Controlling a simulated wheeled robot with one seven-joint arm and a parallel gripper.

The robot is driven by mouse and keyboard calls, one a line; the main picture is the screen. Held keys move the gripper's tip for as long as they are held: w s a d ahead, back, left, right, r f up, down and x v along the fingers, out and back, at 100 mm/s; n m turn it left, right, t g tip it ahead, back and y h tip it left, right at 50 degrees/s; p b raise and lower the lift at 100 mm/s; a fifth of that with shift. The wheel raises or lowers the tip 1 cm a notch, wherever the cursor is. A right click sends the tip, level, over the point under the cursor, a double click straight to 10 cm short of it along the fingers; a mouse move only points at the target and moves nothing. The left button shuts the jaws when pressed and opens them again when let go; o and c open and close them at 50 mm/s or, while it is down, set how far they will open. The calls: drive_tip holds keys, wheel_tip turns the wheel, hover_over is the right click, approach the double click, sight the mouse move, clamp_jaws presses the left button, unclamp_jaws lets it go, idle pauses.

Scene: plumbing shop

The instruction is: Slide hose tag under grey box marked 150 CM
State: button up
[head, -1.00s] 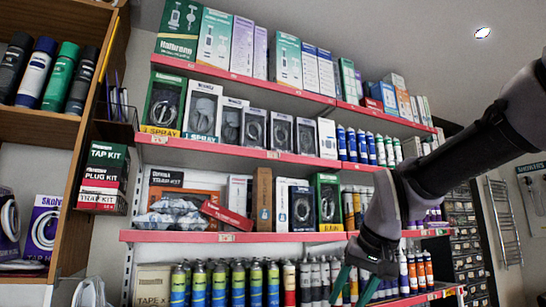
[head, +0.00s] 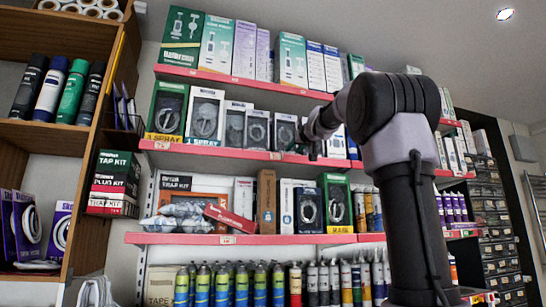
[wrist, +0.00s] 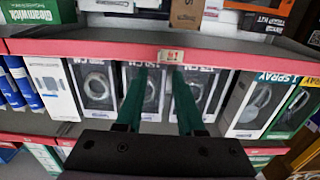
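A small price tag (head: 275,156) sits on the red front edge of the second shelf from the top, below the boxed hoses. It also shows in the wrist view (wrist: 170,55), where the picture is upside down. Several grey hose boxes (head: 257,129) stand above that edge; the 150 CM marking is not readable, so I cannot tell which box bears it. My gripper (head: 303,148) is at this shelf, close to the tag. In the wrist view its two green fingers (wrist: 160,70) are apart, with tips near the tag and nothing clearly held between them.
The red shelf edge (wrist: 250,55) runs across the front. A white box (wrist: 52,88) and 1 SPRAY boxes (head: 204,115) flank the grey boxes. The lower shelf holds a brown box (head: 266,200) and other cartons. A wooden shelf unit (head: 60,130) stands at left.

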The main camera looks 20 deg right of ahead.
sight(283, 156)
drive_tip(key=w, duration=0.7)
drive_tip(key=w+r, duration=0.1)
drive_tip(key=w, duration=0.3)
drive_tip(key=shift+w, duration=0.2)
drive_tip(key=shift+c, duration=0.3)
clamp_jaws()
drive_tip(key=shift+d, duration=0.15)
idle(0.7)
